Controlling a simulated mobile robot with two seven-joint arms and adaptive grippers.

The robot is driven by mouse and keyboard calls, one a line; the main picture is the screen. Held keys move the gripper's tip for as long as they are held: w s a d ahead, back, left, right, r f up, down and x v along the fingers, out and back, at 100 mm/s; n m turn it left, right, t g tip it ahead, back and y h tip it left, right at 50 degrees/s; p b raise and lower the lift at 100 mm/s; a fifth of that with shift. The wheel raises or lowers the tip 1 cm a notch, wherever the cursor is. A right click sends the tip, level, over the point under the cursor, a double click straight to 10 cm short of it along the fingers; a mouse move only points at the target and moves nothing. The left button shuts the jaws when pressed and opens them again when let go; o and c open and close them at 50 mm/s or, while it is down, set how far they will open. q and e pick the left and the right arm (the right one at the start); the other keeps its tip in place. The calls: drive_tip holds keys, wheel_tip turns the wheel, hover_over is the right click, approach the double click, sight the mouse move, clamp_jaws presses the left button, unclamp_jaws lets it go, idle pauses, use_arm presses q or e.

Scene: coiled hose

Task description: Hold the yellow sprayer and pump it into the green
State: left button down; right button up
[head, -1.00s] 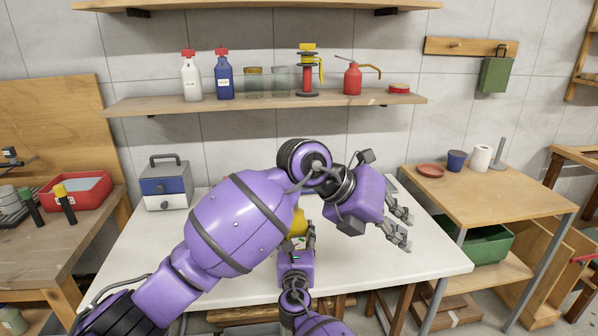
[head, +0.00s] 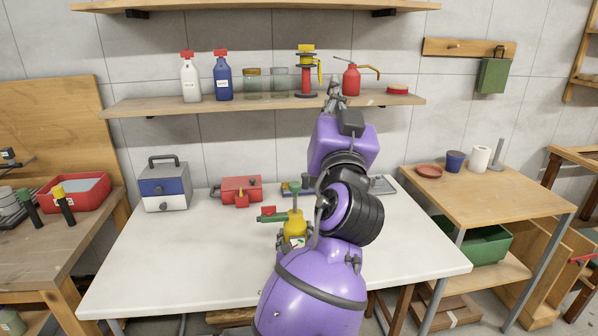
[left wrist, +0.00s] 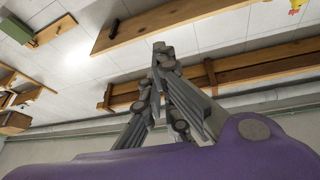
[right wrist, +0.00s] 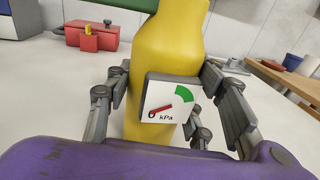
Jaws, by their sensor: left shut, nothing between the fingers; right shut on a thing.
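The yellow sprayer (head: 295,224) stands upright over the white table in the head view, with a green plunger knob on top and a green nozzle pointing left. In the right wrist view, my right gripper (right wrist: 160,112) is shut around its yellow body (right wrist: 168,45). The pressure gauge (right wrist: 172,102) faces that camera; its red needle lies left of the green zone, low near the 0. My left gripper (head: 335,92) is raised, pointing up in front of the shelf. It is shut and empty, fingertips together in the left wrist view (left wrist: 160,52).
The wall shelf (head: 180,106) with bottles, jars and a red oil can (head: 351,80) is close behind my left gripper. A red toolbox (head: 241,187) and a blue-white drawer box (head: 163,186) stand at the table's back. The table's left front (head: 170,265) is clear.

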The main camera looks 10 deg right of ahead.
use_arm(q)
wheel_tip(320, 180, down, 6)
drive_tip(key=w+a+n+g+y, duration=0.2)
drive_tip(key=a+n+g+y, duration=0.1)
drive_tip(key=g+y, duration=0.1)
drive_tip(key=g, duration=0.3)
hover_over(295, 190)
wheel_tip(295, 190, down, 12)
drive_tip(key=shift+s+d+f+n, duration=0.25)
drive_tip(key=shift+d+f+n, duration=0.2)
drive_tip(key=shift+f, duration=0.25)
drive_tip(key=shift+f, duration=3.05)
